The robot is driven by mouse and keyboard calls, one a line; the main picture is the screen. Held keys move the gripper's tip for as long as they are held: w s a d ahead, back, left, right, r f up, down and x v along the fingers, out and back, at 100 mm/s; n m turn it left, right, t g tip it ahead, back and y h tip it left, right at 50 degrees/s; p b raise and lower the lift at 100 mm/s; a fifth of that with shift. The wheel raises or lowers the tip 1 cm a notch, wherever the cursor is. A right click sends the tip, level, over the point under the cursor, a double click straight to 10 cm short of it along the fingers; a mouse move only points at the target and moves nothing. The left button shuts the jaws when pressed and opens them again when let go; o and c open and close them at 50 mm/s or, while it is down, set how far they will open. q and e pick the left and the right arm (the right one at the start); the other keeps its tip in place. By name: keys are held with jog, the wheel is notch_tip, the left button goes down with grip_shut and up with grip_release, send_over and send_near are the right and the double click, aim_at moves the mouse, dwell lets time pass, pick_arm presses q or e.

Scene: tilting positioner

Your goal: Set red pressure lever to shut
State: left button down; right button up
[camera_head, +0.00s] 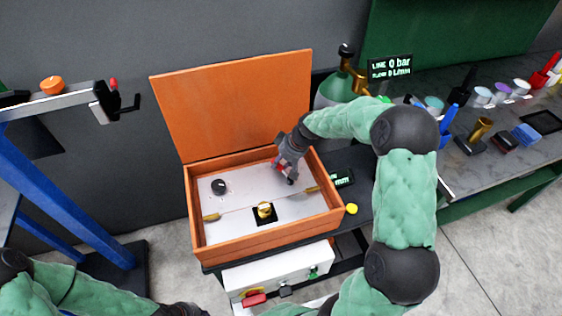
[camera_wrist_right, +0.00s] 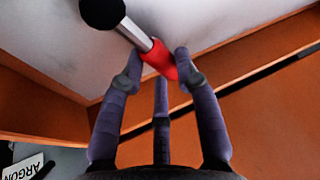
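The red pressure lever is inside the open orange box (camera_head: 270,242). In the right wrist view its red grip (camera_wrist_right: 158,60) sits on a silver shaft that runs to a black knob-like hub on a pale panel. My right gripper (camera_head: 287,172) reaches into the box's back right and mostly hides the lever in the head view. In the right wrist view my right gripper (camera_wrist_right: 158,66) has its fingers around the red grip. One fingertip is at its right end, another near the shaft; firm contact is unclear. My left arm shows at the bottom left; its gripper is out of view.
The orange lid (camera_head: 235,105) stands open behind. The box panel carries a black knob (camera_head: 218,187) and a brass fitting (camera_head: 264,210). A display (camera_head: 390,66) reads 0 bar beside a gas cylinder. A white cabinet (camera_head: 275,278) is below. A crowded bench stands at right.

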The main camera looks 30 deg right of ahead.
grip_shut()
jog(key=shift+a, duration=0.15)
jog(key=n+b, duration=0.1)
jog(key=a+n+y, duration=0.1)
jog(key=n, duration=0.1)
jog(key=shift+a+f+g+b, duration=0.15)
jog(key=shift+a+g+b, duration=0.05)
jog(key=shift+g+b, duration=0.2)
jog(key=shift+s+a+n+g, duration=0.25)
jog(key=shift+a+n, duration=0.25)
jog(key=shift+n, duration=0.3)
jog(key=shift+s+a+n+g+y, duration=0.2)
jog(key=shift+a+n+g+y, duration=0.25)
jog(key=shift+n, duration=0.55)
jog(key=n, duration=0.1)
jog(key=s+a+n+g, duration=0.1)
jog(key=n, duration=0.1)
jog(key=shift+s+a+y, duration=0.15)
jog(key=shift+a+y, duration=0.1)
jog(key=shift+a, duration=0.05)
jog(key=shift+s+a+n+g+p, duration=0.3)
jog(key=shift+s+n+g, duration=0.2)
jog(key=shift+n, duration=0.6)
jog(key=shift+s+a+n+g+p, duration=0.3)
jog(key=shift+s+n+g, duration=0.2)
jog(key=shift+n, duration=0.6)
